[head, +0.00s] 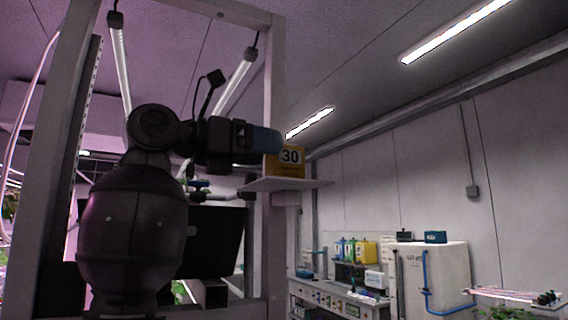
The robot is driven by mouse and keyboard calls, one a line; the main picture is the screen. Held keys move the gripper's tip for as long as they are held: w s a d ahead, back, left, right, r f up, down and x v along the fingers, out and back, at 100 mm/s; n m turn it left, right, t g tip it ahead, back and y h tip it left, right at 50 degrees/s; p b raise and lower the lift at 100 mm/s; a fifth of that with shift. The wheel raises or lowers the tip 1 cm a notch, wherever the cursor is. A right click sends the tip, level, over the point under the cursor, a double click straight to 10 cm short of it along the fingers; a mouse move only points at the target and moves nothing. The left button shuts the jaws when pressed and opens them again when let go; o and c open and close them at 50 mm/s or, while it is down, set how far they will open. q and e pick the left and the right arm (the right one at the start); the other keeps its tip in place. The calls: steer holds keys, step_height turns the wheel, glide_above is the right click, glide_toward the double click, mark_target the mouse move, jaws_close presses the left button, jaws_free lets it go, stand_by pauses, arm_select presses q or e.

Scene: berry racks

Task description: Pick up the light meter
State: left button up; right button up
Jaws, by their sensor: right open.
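My right gripper (266,140) is high at centre left. It is seen from the side, its blue-grey fingertips pointing right, and is open. The fingertips are in front of or close to the upper left part of a yellow sign (291,157) marked "30". The sign stands on a small white shelf (308,184) on a pale post. I cannot make out the light meter for sure; my gripper and arm cover part of the area around the shelf. My left gripper is not in view.
Pale uprights of a rack (275,85) stand close around my arm. At the back right are a bench (330,298) with yellow and blue containers, a white cabinet (445,270) with blue tubing, and a plant rack. The space right of the shelf looks free.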

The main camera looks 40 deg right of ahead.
mark_target(284, 155)
steer(key=x, duration=0.2)
steer(key=p+x, duration=0.1)
steer(key=x, duration=0.1)
steer(key=shift+s+d+f, duration=0.1)
steer(key=shift+d+f, duration=0.15)
steer(key=shift+d, duration=0.15)
steer(key=shift+c, duration=0.4)
steer(key=c, duration=1.1)
